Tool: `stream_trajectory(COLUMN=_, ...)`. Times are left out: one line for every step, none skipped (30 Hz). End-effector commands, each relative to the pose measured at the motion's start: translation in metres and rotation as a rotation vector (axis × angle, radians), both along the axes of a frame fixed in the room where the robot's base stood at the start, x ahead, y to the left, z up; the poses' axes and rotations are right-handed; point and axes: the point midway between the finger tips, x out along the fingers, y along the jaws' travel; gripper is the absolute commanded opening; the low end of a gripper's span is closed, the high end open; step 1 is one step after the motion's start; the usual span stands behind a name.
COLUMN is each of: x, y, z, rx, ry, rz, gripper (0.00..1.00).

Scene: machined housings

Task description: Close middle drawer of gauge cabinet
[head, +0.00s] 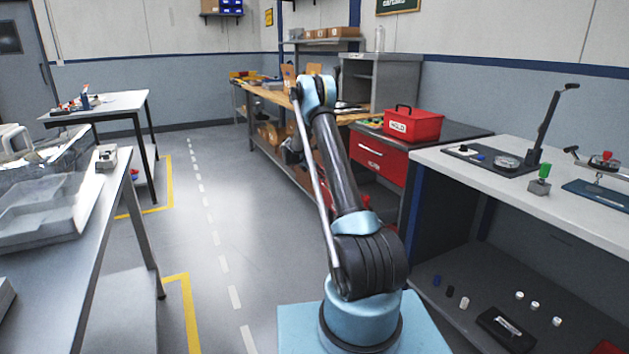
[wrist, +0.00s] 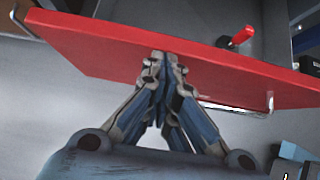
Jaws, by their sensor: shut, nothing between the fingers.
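The gauge cabinet (head: 380,161) stands right of centre in the head view, with red drawer fronts, partly hidden behind my arm. In the wrist view a red drawer front (wrist: 205,60) crosses the picture, tilted down to the right. A grey drawer interior shows behind it, so this drawer stands open. Its bar handle (wrist: 270,102) is at the lower right. My gripper (wrist: 160,58) is shut and empty, its fingertips at the drawer front, left of the handle. I cannot tell whether they touch. Which drawer this is cannot be told from the wrist view alone.
A red box marked HOLD (head: 413,124) sits on the cabinet top. A white workbench (head: 560,205) with gauges is at the right, and a wooden bench (head: 270,94) is behind. Tables stand at the left. The floor (head: 235,200) between is clear. A red item (wrist: 237,37) shows inside the drawer.

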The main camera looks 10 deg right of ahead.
Motion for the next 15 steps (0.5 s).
stream_trajectory(x=0.004, y=-0.015, z=0.0, rx=0.0, ry=0.001, rz=-0.005, gripper=0.0)
stream_trajectory(x=0.006, y=-0.022, z=0.0, rx=0.0, ry=0.001, rz=-0.004, gripper=0.0)
stream_trajectory(x=0.01, y=-0.033, z=0.0, rx=0.0, ry=0.0, rz=-0.004, gripper=0.0)
stream_trajectory(x=0.012, y=-0.041, z=0.0, rx=0.0, ry=-0.001, rz=-0.005, gripper=0.0)
stream_trajectory(x=0.015, y=-0.049, z=0.0, rx=0.0, ry=0.0, rz=-0.004, gripper=0.0)
stream_trajectory(x=0.018, y=-0.06, z=0.0, rx=0.0, ry=0.0, rz=-0.004, gripper=0.0)
stream_trajectory(x=0.021, y=-0.068, z=0.0, rx=0.0, ry=0.0, rz=-0.004, gripper=0.0)
stream_trajectory(x=0.023, y=-0.075, z=0.0, rx=0.0, ry=-0.001, rz=-0.004, gripper=0.0)
stream_trajectory(x=0.027, y=-0.086, z=0.0, rx=0.0, ry=0.0, rz=-0.004, gripper=0.0)
stream_trajectory(x=0.029, y=-0.094, z=0.0, rx=0.0, ry=0.0, rz=-0.004, gripper=0.0)
stream_trajectory(x=0.032, y=-0.102, z=0.0, rx=0.0, ry=-0.001, rz=-0.004, gripper=0.0)
stream_trajectory(x=0.035, y=-0.112, z=0.0, rx=-0.001, ry=-0.001, rz=-0.004, gripper=0.0)
stream_trajectory(x=0.038, y=-0.12, z=0.0, rx=-0.001, ry=0.0, rz=-0.004, gripper=0.0)
stream_trajectory(x=0.04, y=-0.126, z=0.0, rx=-0.001, ry=0.0, rz=-0.004, gripper=0.0)
stream_trajectory(x=0.043, y=-0.136, z=0.0, rx=-0.001, ry=0.0, rz=-0.004, gripper=0.0)
